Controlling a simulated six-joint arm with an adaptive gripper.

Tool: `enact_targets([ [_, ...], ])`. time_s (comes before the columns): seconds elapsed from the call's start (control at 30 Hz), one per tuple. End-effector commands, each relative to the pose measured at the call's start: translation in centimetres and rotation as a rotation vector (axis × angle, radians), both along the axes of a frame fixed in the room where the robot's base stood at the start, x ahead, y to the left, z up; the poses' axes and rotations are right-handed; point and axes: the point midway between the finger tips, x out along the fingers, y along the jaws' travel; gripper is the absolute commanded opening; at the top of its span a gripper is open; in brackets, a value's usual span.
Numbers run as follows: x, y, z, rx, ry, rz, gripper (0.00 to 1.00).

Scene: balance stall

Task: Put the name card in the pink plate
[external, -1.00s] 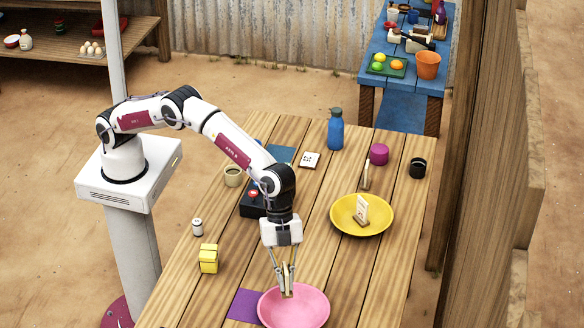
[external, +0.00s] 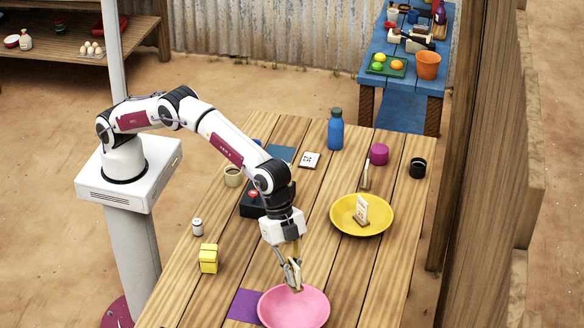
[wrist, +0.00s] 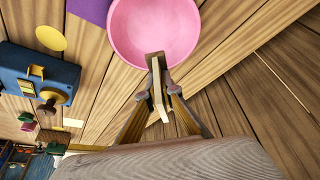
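My gripper (external: 291,272) is shut on a thin pale card with a darker base, seen nearly edge-on, which I take to be the name card (wrist: 157,90). Its face is not readable. The pink plate (external: 293,308) lies at the near end of the table, and the card is above its far rim. In the wrist view the pink plate (wrist: 155,30) shows just beyond the card's base. The card looks slightly tilted and apart from the plate, which looks empty.
A yellow plate (external: 345,228) holds another small white card stand (external: 361,210). A purple mat (external: 244,304) lies beside the pink plate. A yellow box (external: 208,258), a dark box (external: 252,205) and a blue bottle (external: 335,130) stand further off.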

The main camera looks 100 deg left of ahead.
Motion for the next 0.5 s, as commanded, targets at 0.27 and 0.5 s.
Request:
enact_targets([
  [0.27,0.0,0.0,-0.3,0.0,0.0,-0.001,0.0],
  [0.5,0.0,0.0,-1.5,0.0,0.001,-0.001,0.0],
])
